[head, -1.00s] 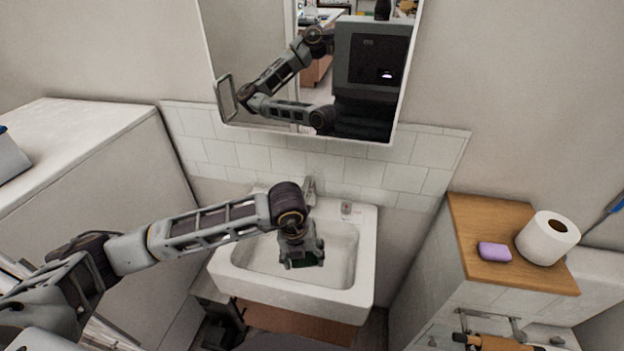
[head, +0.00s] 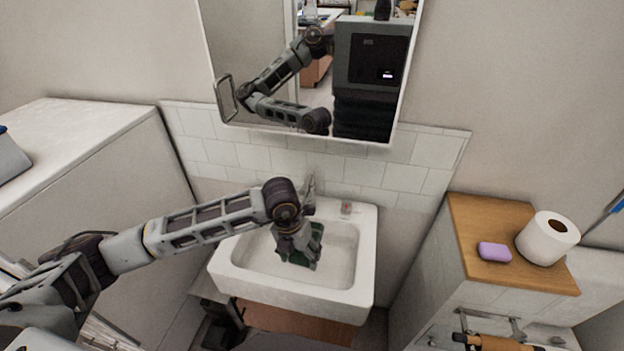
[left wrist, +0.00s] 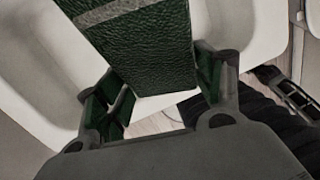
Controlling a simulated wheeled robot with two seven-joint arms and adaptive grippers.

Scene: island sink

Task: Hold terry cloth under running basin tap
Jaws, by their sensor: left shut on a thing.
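My left gripper (head: 299,254) points down into the white basin (head: 290,291). It is shut on a dark green, textured terry cloth (left wrist: 140,48). In the left wrist view the cloth is a flat, stiff-looking piece with a pale band, reaching away between the fingers over the white basin. In the head view only a little green shows beside the fingers. The basin tap (head: 309,188) is at the back of the basin, partly hidden behind my left wrist. I cannot tell whether water runs or touches the cloth. My right gripper is not in view.
A mirror cabinet (head: 240,60) hangs above the basin and reflects me. A small item (head: 346,207) stands on the basin's back right rim. A wooden-topped ledge (head: 480,215) at right holds purple soap (head: 494,252) and a paper roll (head: 547,238). A white cabinet (head: 75,135) stands left.

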